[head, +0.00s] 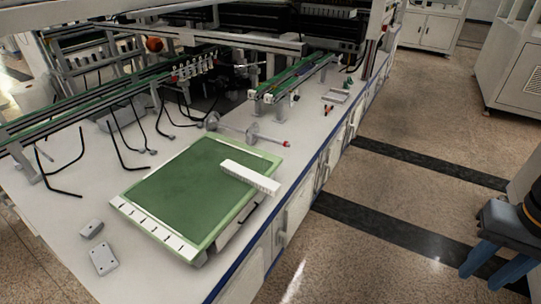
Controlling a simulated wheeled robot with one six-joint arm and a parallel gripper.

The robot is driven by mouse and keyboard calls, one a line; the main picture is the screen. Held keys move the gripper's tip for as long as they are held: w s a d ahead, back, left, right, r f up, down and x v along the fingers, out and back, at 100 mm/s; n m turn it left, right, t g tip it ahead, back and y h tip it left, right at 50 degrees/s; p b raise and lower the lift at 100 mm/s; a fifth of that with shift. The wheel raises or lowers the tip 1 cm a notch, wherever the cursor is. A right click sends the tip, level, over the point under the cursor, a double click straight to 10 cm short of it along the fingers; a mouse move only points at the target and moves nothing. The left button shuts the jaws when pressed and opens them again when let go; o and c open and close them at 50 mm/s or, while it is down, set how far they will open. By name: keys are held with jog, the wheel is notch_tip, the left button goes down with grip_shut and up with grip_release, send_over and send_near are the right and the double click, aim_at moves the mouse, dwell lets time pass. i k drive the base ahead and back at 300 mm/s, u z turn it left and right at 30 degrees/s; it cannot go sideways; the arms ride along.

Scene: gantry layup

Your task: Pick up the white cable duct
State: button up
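The white cable duct (250,177) is a short, ribbed white bar. It lies slanted across the right side of a green mat or board (181,186), with its near right end reaching over the board's right edge. The board has a pale rim and a white slotted strip along its near left side. A blue arm part at the right edge, next to a dark rounded part, may be mine.
Two small grey boxes (103,259) (91,229) lie at the table's near left. Black bent wires stand behind the board. A rod with discs and a red tip (287,143) lies just behind it. Green-edged rails (291,80) stand farther back. The floor right of the table is open.

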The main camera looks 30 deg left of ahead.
aim_at(258, 181)
jog(key=i, duration=1.75)
jog(key=u, duration=2.95)
